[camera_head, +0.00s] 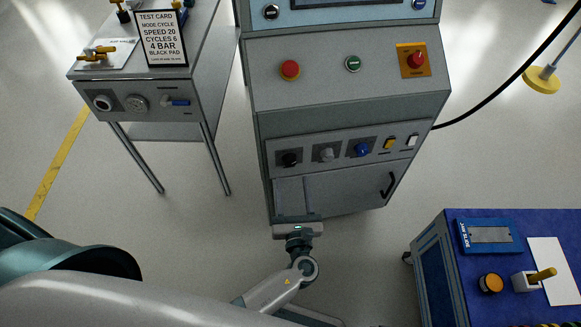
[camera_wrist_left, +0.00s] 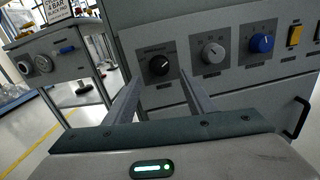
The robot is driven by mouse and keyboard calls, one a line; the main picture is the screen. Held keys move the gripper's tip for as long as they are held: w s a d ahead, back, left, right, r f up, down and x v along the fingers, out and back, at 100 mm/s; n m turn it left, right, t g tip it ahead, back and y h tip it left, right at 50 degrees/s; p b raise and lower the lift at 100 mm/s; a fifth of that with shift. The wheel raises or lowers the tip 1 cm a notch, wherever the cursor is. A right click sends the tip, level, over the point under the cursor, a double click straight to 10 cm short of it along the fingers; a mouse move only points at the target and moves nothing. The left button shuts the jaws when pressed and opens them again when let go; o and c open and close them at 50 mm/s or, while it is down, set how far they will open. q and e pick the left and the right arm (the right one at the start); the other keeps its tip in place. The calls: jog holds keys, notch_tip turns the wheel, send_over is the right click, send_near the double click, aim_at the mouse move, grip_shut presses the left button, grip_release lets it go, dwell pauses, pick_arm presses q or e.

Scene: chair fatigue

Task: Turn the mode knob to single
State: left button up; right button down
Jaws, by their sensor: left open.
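The grey machine console has a row of three knobs on its lower panel. The black knob (camera_head: 289,159) is leftmost and also shows in the left wrist view (camera_wrist_left: 160,65), with a white pointer mark; its label is too small to read, so I cannot confirm it is the mode knob. A grey knob (camera_head: 326,155) and a blue knob (camera_head: 361,149) sit to its right. My left gripper (camera_head: 292,182) is open and empty, below and in front of the black knob. In the left wrist view its fingertips (camera_wrist_left: 161,76) frame that knob, apparently without touching. My right gripper is not in view.
Yellow and white buttons (camera_head: 390,143) sit right of the knobs, above a door with a black handle (camera_head: 387,185). A side table (camera_head: 215,45) with a test card (camera_head: 163,38) stands left. A blue-topped bench (camera_head: 470,275) stands lower right. Floor between is clear.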

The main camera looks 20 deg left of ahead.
aim_at(290, 165)
pick_arm(q)
jog(key=shift+x, duration=3.05)
jog(key=shift+c, duration=0.6)
jog(key=c, duration=0.9)
